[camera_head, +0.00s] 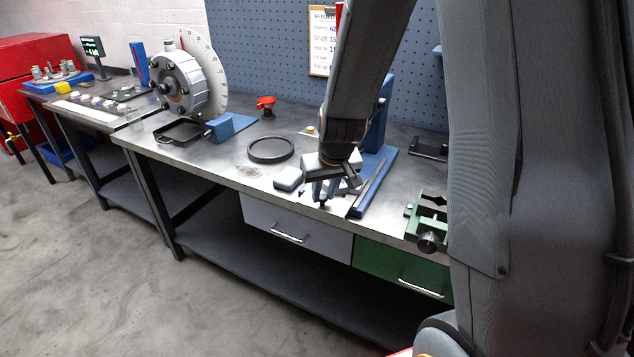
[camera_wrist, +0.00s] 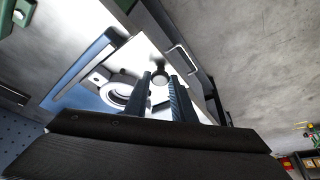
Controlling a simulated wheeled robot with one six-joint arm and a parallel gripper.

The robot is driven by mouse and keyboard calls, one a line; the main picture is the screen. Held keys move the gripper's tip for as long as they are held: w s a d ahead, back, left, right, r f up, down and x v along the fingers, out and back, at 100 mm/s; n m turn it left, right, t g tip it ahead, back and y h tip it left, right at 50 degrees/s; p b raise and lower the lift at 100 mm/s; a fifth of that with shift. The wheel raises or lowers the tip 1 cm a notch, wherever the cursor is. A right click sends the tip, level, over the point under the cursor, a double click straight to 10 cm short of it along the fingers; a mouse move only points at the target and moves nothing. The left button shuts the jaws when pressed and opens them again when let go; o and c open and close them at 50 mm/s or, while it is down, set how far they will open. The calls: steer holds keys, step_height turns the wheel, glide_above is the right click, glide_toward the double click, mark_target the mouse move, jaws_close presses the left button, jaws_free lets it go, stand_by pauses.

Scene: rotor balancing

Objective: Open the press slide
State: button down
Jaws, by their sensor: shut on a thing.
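The blue press (camera_head: 375,182) stands on the bench, with its upright column (camera_head: 381,105) at the back. In the wrist view its blue base (camera_wrist: 75,82) carries the pale press slide (camera_wrist: 127,58), a plate with a round ring (camera_wrist: 117,95) on it. A dark knob (camera_wrist: 158,67) sits at the plate's front edge. My gripper (camera_head: 322,198) is low over the bench's front edge at the press. In the wrist view my gripper's fingers (camera_wrist: 161,80) are closed around the knob. The arm and wrist hide much of the slide in the head view.
A green vise (camera_head: 428,222) stands to the right. A grey drawer (camera_head: 290,231) and a green drawer (camera_head: 405,270) are below. The floor in front is clear.

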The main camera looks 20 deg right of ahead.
steer(key=c, duration=1.5)
jaws_free()
steer(key=shift+b+v, duration=0.4)
steer(key=shift+v, duration=3.55)
steer(key=shift+s, duration=0.1)
